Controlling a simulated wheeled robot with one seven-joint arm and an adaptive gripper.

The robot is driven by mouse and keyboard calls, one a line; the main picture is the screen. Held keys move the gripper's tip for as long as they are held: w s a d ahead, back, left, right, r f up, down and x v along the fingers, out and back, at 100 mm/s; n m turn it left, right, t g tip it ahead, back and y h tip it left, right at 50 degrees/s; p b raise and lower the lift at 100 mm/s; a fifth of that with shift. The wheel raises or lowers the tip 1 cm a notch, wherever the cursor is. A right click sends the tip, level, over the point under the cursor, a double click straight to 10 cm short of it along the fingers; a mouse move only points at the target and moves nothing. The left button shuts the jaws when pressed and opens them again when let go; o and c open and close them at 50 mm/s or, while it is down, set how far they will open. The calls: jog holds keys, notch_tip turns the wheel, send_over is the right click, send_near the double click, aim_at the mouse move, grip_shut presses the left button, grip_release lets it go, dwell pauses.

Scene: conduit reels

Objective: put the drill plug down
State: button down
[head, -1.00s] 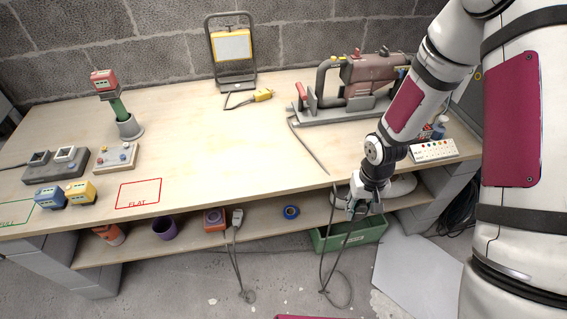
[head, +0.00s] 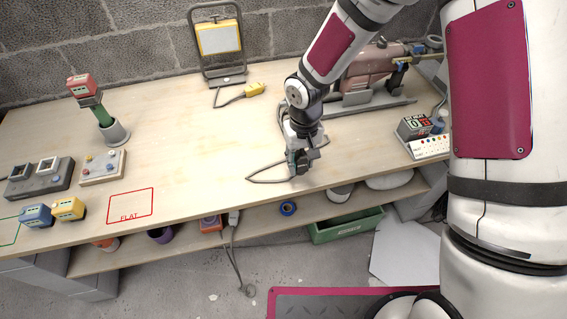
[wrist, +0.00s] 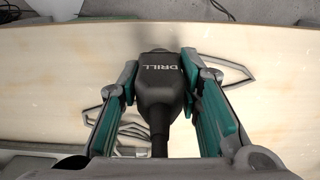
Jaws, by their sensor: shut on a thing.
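The drill plug (wrist: 160,78) is dark grey with DRILL printed on it, and it sits between the two green-padded fingers of my gripper (wrist: 162,90) in the wrist view. In the head view my gripper (head: 299,165) is shut on it, low over the front part of the workbench (head: 200,150). The plug is mostly hidden by the fingers there. I cannot tell whether it touches the bench top. Its grey cable (head: 265,178) lies in a loop on the bench to the left of my gripper.
A red drill machine (head: 370,68) stands behind my arm. The bench middle is clear.

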jog(key=a, duration=0.1)
jog(key=w+a, duration=0.1)
jog(key=a, duration=0.1)
jog(key=w+a, duration=0.1)
jog(key=shift+a+f, duration=0.25)
notch_tip(320, 180, down, 3)
jog(key=shift+s+a+f+p, duration=0.1)
jog(key=shift+f+p, duration=0.05)
jog(key=shift+p, duration=0.2)
jog(key=shift+f, duration=0.1)
jog(key=shift+f, duration=0.1)
jog(key=shift+f, duration=0.35)
jog(key=shift+f, duration=0.1)
jog(key=c, duration=1.2)
grip_release()
jog(key=shift+o, duration=0.2)
